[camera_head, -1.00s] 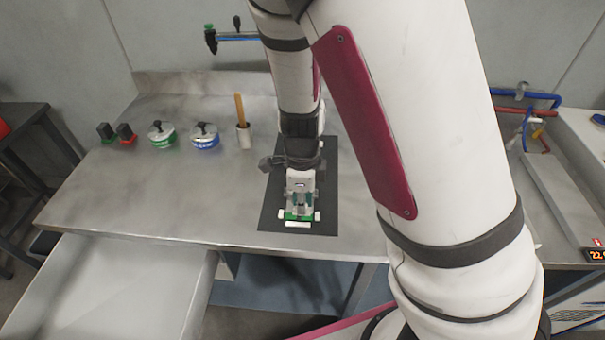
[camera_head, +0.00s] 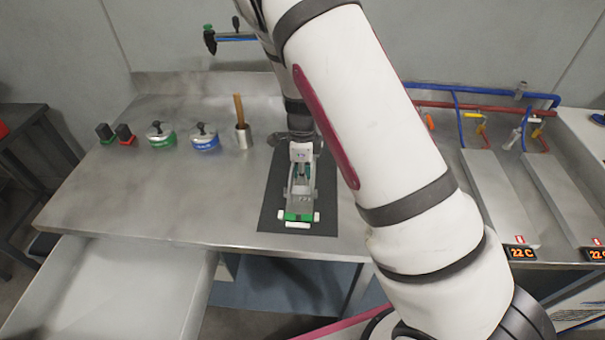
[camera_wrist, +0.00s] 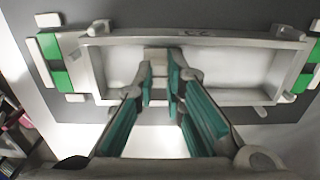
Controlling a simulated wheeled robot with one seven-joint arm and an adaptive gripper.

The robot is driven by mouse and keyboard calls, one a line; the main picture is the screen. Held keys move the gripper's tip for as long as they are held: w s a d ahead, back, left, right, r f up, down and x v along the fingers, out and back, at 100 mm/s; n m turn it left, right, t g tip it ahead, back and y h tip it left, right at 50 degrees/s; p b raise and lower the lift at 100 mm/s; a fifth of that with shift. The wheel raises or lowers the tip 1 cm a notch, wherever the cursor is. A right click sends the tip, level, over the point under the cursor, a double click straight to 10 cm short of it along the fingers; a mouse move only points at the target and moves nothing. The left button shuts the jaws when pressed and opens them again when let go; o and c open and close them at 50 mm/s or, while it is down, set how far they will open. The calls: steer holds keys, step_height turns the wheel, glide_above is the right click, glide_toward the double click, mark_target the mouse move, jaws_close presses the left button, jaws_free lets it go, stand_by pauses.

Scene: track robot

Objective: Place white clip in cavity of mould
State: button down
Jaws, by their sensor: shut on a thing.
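The grey metal mould (camera_wrist: 195,41) lies below my gripper in the wrist view, its pale cavity (camera_wrist: 224,66) facing me. It shows in the head view (camera_head: 302,202), with a green end (camera_head: 298,216). White clips lie around that end, one on its left (camera_head: 280,215), one on its right (camera_head: 316,216) and one in front (camera_head: 297,225). My gripper (camera_wrist: 164,75) is over the middle of the mould, shut on a pale piece (camera_wrist: 157,87) that looks like a white clip, mostly hidden by the teal fingers. I cannot tell whether this piece touches the mould.
The mould lies on a dark mat (camera_head: 267,205) near the front edge of the steel table (camera_head: 150,200). Behind left stand a green-labelled tin (camera_head: 162,138), a blue-labelled tin (camera_head: 205,142) and a metal cup (camera_head: 243,137) with a wooden stick. The table's left front is clear.

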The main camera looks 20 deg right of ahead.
steer(key=shift+f, duration=0.2)
steer(key=c, duration=1.7)
jaws_free()
steer(key=shift+o, duration=0.2)
steer(key=shift+r, duration=0.1)
step_height(320, 180, up, 12)
steer(key=s+r+n+t+y, duration=0.2)
steer(key=s+r+n, duration=0.85)
steer(key=r, duration=0.45)
steer(key=s+r+n+t+h, duration=0.1)
steer(key=s+r+n, duration=0.2)
steer(key=s+n, duration=0.3)
steer(key=s+d+r+n+t+h, duration=0.1)
steer(key=s+r+n+t, duration=0.1)
steer(key=s+n, duration=0.4)
steer(key=shift+s+r, duration=0.75)
steer(key=shift+s, duration=1.25)
steer(key=shift+d, duration=0.1)
